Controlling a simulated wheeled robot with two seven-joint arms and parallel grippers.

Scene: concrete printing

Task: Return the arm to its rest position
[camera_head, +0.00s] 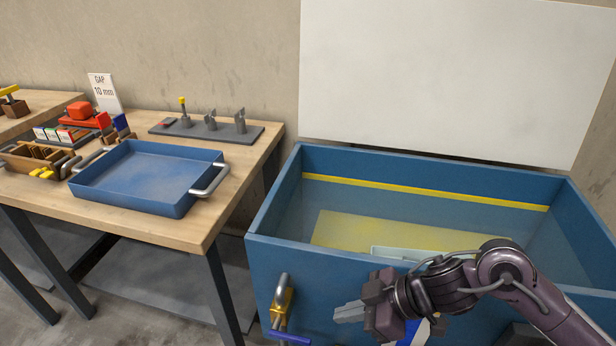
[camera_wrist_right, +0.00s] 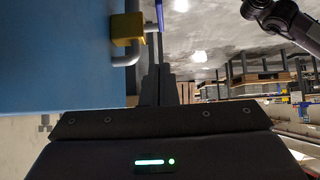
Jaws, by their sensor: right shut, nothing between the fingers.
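My right arm comes in from the lower right in the head view. Its gripper (camera_head: 350,312) is in front of the blue tank (camera_head: 262,268), with its fingers pointing left. The fingers are together and empty; they also show in the right wrist view (camera_wrist_right: 158,85). To the left of the fingertips, on the tank's front wall, is a valve with a yellow body (camera_head: 283,302), a grey pipe and a blue handle (camera_head: 290,338). The valve body also shows in the wrist view (camera_wrist_right: 127,29). The fingers look apart from it. My left gripper is not in view.
The tank holds water, with a yellow panel (camera_head: 340,230) inside. A white board (camera_head: 450,75) stands behind it. At left, a wooden table (camera_head: 225,215) bears a blue tray (camera_head: 150,178), a grey tool stand (camera_head: 215,130) and a "GAP 10 mm" sign (camera_head: 104,93). A floor gap separates table and tank.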

